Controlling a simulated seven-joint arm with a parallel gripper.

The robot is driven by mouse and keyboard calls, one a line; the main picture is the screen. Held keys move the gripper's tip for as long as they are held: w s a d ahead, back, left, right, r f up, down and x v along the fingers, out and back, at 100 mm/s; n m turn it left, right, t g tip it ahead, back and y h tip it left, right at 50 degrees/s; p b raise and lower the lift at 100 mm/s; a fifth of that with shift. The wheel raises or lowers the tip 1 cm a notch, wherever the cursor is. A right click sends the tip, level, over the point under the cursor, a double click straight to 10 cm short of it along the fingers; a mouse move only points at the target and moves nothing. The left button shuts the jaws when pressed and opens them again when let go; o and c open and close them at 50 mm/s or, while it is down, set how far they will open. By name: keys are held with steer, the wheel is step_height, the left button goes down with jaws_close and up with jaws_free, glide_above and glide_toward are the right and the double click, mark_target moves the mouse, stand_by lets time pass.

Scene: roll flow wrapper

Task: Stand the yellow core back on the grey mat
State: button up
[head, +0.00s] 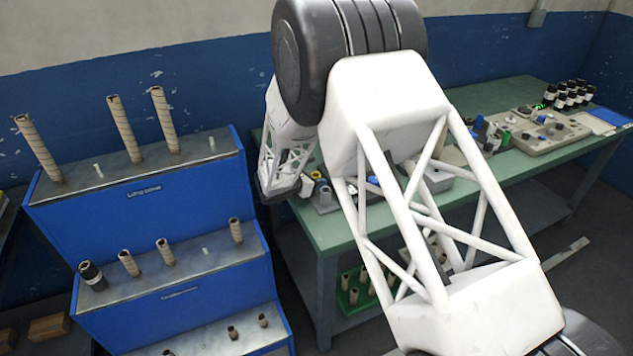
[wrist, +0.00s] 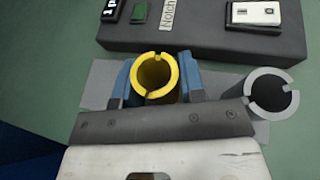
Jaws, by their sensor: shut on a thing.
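In the wrist view the yellow core (wrist: 174,76) is a short hollow tube with notches in its rim, seen from above and roughly upright. My gripper (wrist: 155,82) is shut on it, with one blue finger on each side. The grey mat (wrist: 97,86) shows to the left of the fingers and behind them. The core is over the mat, but I cannot tell whether its base touches it. A grey core (wrist: 286,102) stands just right of my gripper, at the mat's right end. In the head view my arm hides much of this area.
A dark block (wrist: 215,48) marked "Notch" lies just behind the core. The green bench (head: 345,230) extends right, with a beige fixture panel (head: 530,135) and several dark bottles (head: 570,93). A blue stepped rack (head: 150,205) with cardboard tubes stands left.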

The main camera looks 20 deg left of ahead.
steer(key=shift+f, duration=0.15)
steer(key=o, duration=1)
steer(key=shift+s, duration=0.1)
steer(key=v, duration=1.2)
steer(key=shift+r, duration=0.2)
steer(key=shift+d, duration=0.1)
